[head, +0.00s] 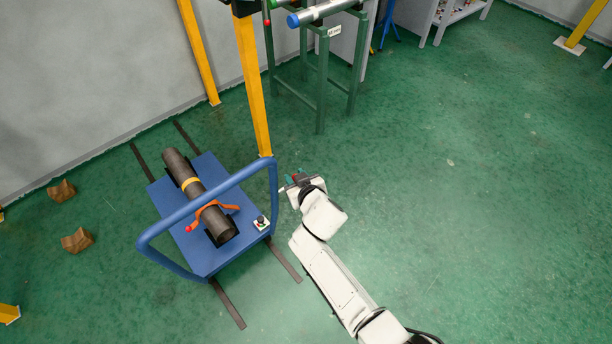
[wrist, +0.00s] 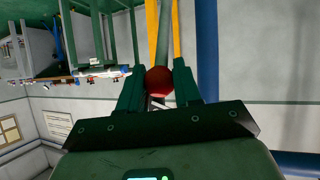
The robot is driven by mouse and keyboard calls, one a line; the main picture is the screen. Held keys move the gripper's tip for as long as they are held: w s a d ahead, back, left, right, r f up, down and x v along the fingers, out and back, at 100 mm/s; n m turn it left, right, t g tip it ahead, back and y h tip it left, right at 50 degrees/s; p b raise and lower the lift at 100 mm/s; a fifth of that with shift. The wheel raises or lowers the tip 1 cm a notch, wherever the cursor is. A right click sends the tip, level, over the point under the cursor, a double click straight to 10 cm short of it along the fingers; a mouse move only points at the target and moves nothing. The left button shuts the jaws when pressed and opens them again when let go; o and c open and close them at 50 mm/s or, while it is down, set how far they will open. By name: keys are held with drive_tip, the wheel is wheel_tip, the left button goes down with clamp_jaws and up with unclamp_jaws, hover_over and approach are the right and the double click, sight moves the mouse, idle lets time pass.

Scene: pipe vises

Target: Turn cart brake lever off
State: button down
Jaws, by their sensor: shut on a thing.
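The blue cart (head: 205,262) stands on the green floor at the left in the head view, with a curved blue push handle (head: 205,199). My gripper (head: 286,187) is just right of the handle's right end. In the wrist view its two green fingers (wrist: 159,82) are closed on a red ball knob (wrist: 159,79). A grey-green rod shows behind the knob, in line with it; I take these to be the brake lever. In the head view my gripper hides the lever, so its angle cannot be told there.
A dark pipe (head: 176,163) lies on the cart under a yellow band and an orange clamp handle (head: 211,207). A black knob on a white plate (head: 261,223) sits at the cart's corner. A yellow post (head: 252,85) stands behind. The floor at right is clear.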

drive_tip(key=shift+w+a+r+g+h+p, duration=0.4)
drive_tip(key=shift+w+g+p, duration=0.15)
drive_tip(key=shift+p, duration=0.35)
drive_tip(key=c, duration=0.8)
unclamp_jaws()
drive_tip(key=shift+f, duration=0.1)
drive_tip(key=shift+p+v, duration=1.85)
drive_tip(key=shift+v, duration=3.55)
drive_tip(key=shift+c, duration=0.2)
